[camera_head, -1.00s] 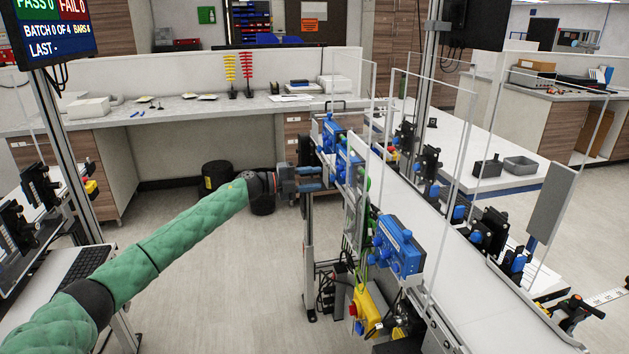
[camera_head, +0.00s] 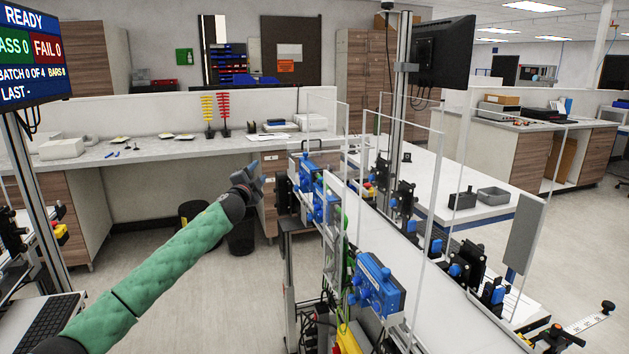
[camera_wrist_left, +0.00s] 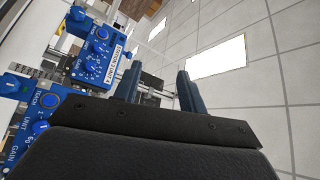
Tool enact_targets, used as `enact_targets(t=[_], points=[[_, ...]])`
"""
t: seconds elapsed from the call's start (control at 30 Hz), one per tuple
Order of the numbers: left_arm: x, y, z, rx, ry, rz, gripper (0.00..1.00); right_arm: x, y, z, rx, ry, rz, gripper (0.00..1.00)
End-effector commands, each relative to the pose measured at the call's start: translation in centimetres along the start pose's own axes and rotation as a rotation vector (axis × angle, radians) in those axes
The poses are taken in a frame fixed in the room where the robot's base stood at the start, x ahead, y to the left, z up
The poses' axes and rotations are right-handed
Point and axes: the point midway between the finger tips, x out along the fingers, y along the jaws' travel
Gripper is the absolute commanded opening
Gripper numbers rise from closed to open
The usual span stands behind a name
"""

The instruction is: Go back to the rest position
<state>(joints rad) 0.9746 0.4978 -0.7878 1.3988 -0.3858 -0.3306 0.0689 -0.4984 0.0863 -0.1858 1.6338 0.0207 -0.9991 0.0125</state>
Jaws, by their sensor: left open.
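My left arm in its green sleeve reaches in from the lower left in the head view. Blue control boxes (camera_wrist_left: 98,50) with knobs show at the left of that view, beyond the fingers. My right gripper is not in view.
A status monitor (camera_head: 33,55) stands at upper left. A long bench (camera_head: 150,152) is behind. The floor (camera_head: 190,285) beneath the arm is open.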

Motion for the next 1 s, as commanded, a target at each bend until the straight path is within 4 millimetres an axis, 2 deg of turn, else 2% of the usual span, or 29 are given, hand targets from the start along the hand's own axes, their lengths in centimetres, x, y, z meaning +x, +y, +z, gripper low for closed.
enact_targets(t=[0.17,0.27,0.47,0.7,0.87,1.0], points=[[-2.4,4.0,2.9,-0.167,-0.212,0.038,0.41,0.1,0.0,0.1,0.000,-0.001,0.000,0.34],[-4.6,7.6,4.7,-0.254,-0.323,0.083,0.41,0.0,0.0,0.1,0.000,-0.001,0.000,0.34],[-10.3,16.3,7.8,-0.412,-0.513,0.197,0.41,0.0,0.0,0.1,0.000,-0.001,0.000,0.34],[-18.6,27.0,10.4,-0.568,-0.693,0.337,0.41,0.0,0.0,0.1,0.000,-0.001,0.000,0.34],[-24.8,33.6,11.5,-0.659,-0.791,0.420,0.41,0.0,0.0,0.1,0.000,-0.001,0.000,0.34],[-30.4,39.0,12.2,-0.731,-0.865,0.483,0.41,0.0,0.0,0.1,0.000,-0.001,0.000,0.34]])
